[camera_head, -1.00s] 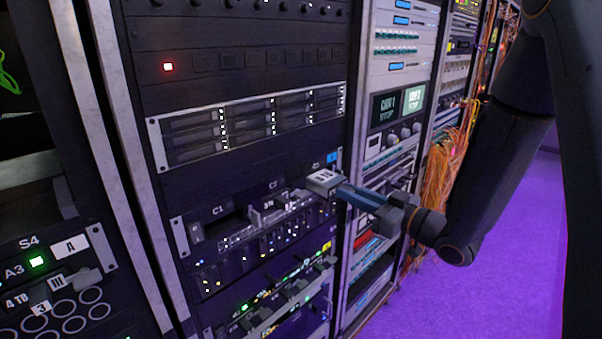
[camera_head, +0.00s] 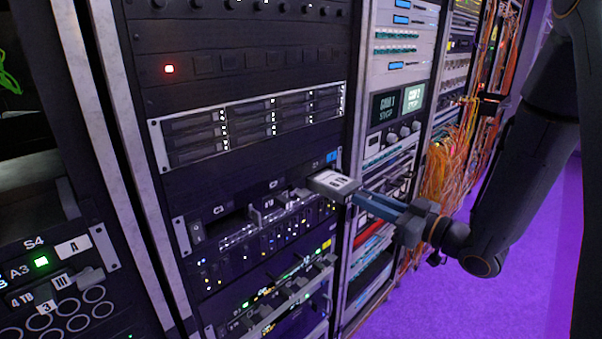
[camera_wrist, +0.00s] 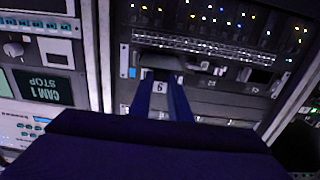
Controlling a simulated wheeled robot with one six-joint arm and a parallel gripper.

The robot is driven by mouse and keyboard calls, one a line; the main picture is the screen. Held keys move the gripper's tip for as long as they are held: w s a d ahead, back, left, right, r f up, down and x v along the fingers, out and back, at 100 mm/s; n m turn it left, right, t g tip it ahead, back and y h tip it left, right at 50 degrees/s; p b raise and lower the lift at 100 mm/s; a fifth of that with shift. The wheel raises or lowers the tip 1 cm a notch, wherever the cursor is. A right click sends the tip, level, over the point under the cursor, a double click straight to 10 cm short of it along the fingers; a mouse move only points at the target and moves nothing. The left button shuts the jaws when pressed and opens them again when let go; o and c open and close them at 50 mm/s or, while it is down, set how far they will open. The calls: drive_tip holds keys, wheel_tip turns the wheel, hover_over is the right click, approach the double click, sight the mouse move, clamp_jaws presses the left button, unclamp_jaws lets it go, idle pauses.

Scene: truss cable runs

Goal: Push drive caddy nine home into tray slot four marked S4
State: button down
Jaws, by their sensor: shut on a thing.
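A dark drive caddy with a pale labelled face (camera_head: 335,182) stands out from the right end of the tray row in the middle rack. My gripper (camera_head: 362,196) is shut on it from the right. In the wrist view the two blue fingers (camera_wrist: 161,98) close around the caddy's white label (camera_wrist: 160,86), which reads as a nine or a six. I cannot tell whether the caddy's rear is still inside its bay. The S4 marking (camera_head: 33,242) is on the left rack's panel at lower left, well away from my gripper. The slot opening there cannot be made out.
The middle rack has a drive row marked C1 (camera_head: 218,210), with small handles and lit modules below. A metal upright (camera_head: 118,180) separates it from the left rack. Orange cables (camera_head: 455,165) hang from the right racks. The purple floor (camera_head: 450,310) at right is clear.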

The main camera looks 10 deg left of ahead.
drive_tip(key=v, duration=0.4)
drive_tip(key=shift+p, duration=0.4)
